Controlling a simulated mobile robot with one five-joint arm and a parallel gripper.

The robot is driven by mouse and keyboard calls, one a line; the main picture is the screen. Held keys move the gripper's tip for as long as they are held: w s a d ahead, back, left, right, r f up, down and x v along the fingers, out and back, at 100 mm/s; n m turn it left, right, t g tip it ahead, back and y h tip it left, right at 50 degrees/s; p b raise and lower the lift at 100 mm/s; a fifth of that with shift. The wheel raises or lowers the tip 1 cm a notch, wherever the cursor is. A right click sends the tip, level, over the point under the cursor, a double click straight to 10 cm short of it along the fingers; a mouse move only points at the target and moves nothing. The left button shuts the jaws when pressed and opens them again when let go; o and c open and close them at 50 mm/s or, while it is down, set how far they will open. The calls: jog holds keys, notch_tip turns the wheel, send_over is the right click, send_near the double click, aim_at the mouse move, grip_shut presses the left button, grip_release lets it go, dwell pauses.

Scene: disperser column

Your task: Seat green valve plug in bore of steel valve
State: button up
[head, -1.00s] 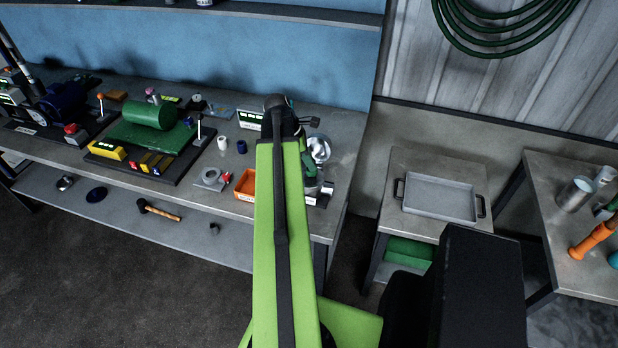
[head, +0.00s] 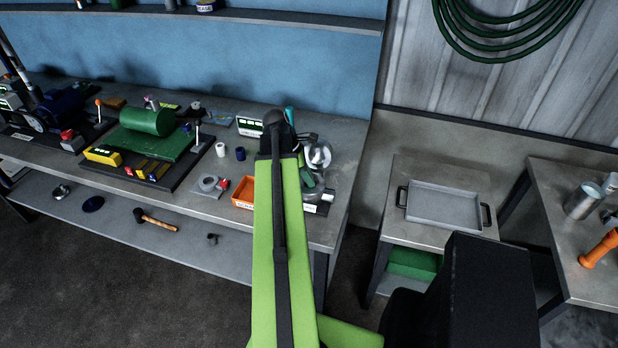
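My lime-green arm reaches over the right end of the workbench. My gripper (head: 306,138) is mostly hidden behind the dark wrist; its fingers cannot be made out. A shiny round steel part (head: 319,154), which looks like part of the steel valve, stands just right of the wrist. A dark green piece (head: 308,178) shows just below it, close against the arm; I cannot tell whether this is the valve plug or whether it is held. The bore is not visible.
An orange bin (head: 243,193) sits left of the arm on the workbench (head: 225,171). A white cup (head: 221,149) and a dark blue one (head: 240,153) stand behind it. A green machine (head: 148,121) is further left. A grey tray (head: 441,204) lies on the side table.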

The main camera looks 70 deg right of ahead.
jog(key=shift+o, duration=0.5)
jog(key=shift+r, duration=0.25)
jog(key=p+v, duration=1.1)
jog(key=v, duration=0.1)
jog(key=shift+f, duration=0.1)
jog(key=w+a+f+m+t, duration=0.1)
jog(key=w+a+m+t, duration=0.15)
jog(key=w+a, duration=2.15)
jog(key=w+a+m+y, duration=0.1)
jog(key=w+a, duration=0.2)
jog(key=a, duration=1.2)
jog(key=w+a+m+t+y, duration=0.1)
jog(key=w+a, duration=0.2)
jog(key=a, duration=1.3)
jog(key=shift+w+a+f+m, duration=0.2)
jog(key=shift+f+m, duration=0.15)
jog(key=shift+f, duration=0.05)
